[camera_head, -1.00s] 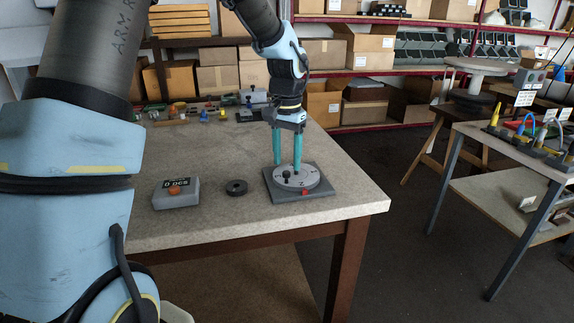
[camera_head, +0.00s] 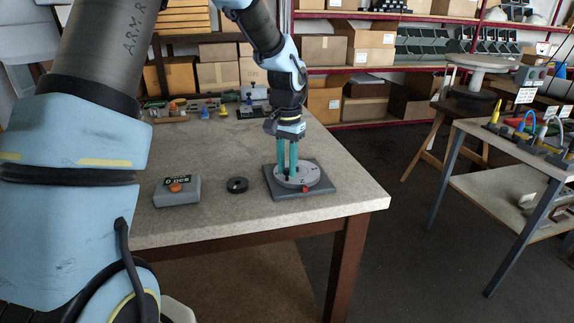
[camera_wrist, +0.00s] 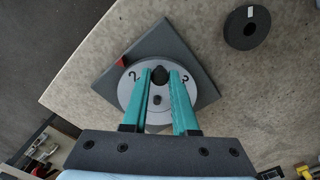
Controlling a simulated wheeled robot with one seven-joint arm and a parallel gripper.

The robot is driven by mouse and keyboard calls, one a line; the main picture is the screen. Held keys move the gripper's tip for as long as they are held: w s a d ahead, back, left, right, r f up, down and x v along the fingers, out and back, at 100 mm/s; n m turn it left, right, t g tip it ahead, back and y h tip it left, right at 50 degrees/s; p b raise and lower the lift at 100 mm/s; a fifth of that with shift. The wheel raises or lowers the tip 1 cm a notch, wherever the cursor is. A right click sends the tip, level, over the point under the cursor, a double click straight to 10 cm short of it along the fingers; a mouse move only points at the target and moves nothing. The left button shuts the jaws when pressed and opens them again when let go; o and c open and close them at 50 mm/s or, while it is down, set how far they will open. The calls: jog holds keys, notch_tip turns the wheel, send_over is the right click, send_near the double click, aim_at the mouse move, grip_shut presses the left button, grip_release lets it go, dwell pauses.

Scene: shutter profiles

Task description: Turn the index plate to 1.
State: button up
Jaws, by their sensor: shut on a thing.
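The index plate (camera_head: 312,177) is a light grey disc on a dark grey square base (camera_head: 283,196) near the table's right end. In the wrist view the disc (camera_wrist: 133,98) carries a "2" at its left and another figure, perhaps a 3, partly hidden at its right. A red marker (camera_wrist: 122,62) sits on the base just outside the disc, nearest the 2; it also shows in the head view (camera_head: 305,189). My gripper (camera_head: 287,174) points down over the disc. Its teal fingers are shut on a black knob (camera_wrist: 158,73) on the disc. A small dark peg (camera_wrist: 157,100) shows between the fingers.
A grey box with an orange button and a small display (camera_head: 177,190) stands left on the table. A black ring (camera_head: 237,185) lies between it and the base. Small parts lie along the table's back edge. The tabletop front and right edges are close to the base.

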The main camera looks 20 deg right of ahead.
grip_shut()
jog(key=shift+w+a+r+m, duration=0.1)
jog(key=shift+m, duration=0.2)
